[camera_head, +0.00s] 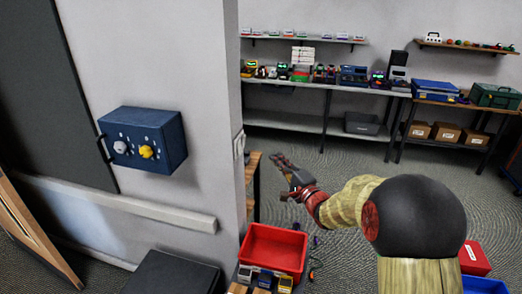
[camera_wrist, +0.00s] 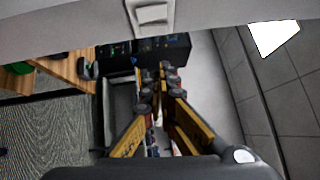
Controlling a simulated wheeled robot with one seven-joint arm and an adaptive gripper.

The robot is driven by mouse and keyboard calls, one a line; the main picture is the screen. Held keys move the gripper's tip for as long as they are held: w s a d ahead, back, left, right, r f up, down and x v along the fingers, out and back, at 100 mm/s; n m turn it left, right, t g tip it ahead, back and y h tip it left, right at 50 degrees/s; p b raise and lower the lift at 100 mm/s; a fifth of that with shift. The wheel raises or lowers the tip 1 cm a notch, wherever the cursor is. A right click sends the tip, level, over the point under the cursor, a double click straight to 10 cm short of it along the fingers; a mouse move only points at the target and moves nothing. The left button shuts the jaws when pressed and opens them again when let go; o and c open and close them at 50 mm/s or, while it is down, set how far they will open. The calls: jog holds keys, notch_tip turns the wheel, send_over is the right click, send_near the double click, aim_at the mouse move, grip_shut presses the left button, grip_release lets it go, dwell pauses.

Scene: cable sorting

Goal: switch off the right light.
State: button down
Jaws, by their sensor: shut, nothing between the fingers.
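A pale light switch (camera_head: 239,145) is mounted on the narrow end face of the grey wall, seen nearly edge-on in the head view. In the wrist view a white switch plate (camera_wrist: 152,14) sits at the top edge and is partly cut off. I cannot tell the rocker's position. My gripper (camera_head: 280,160) is to the right of the switch, apart from it, with its fingers toward the wall side. In the wrist view my gripper (camera_wrist: 162,72) is shut and empty, its fingertips below the switch plate in the picture.
A blue box with knobs (camera_head: 143,140) hangs on the wall at left. A red bin (camera_head: 273,249) stands below my gripper. Shelves with several items (camera_head: 310,121) line the back wall. A lit ceiling panel (camera_wrist: 275,37) shows in the wrist view. Open floor lies behind my arm.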

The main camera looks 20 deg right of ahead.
jog(key=b, duration=0.2)
send_near(244, 142)
jog(key=w+d, duration=0.4)
jog(key=w+a, duration=0.1)
jog(key=a+r+b, duration=0.1)
jog(key=w+a+b, duration=0.1)
jog(key=shift+w+a+r, duration=0.25)
jog(key=shift+w+a, duration=0.05)
jog(key=shift+a, duration=0.05)
jog(key=p, duration=0.3)
jog(key=shift+w+a+r+n+g, duration=0.15)
jog(key=shift+w+a+n+g, duration=0.1)
jog(key=shift+n+g, duration=0.15)
